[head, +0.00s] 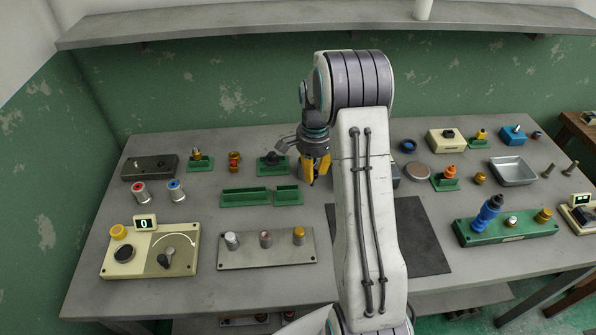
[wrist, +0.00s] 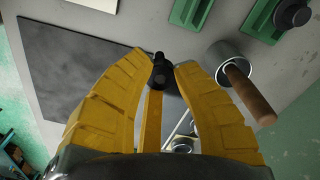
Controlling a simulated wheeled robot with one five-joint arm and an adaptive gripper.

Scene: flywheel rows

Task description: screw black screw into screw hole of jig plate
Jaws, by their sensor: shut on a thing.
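My gripper (head: 315,180) hangs above the middle of the table, its yellow fingers pointing down. In the wrist view the fingers (wrist: 160,75) are closed around a small black part (wrist: 159,66), which looks like the black screw. Its lower end is hidden. A grey plate (head: 226,262) with three short posts lies at the front, left of my arm. It may be the jig plate, but I cannot make out a screw hole. A green stand with a black knob (head: 270,157) is behind and left of my gripper.
A dark mat (head: 425,235) lies right of my arm; it also shows in the wrist view (wrist: 60,60). Close to the fingers is a metal cup with a brown handle (wrist: 240,80). Green blocks (head: 245,197), a dial panel (head: 150,250) and a green fixture (head: 505,228) occupy the table.

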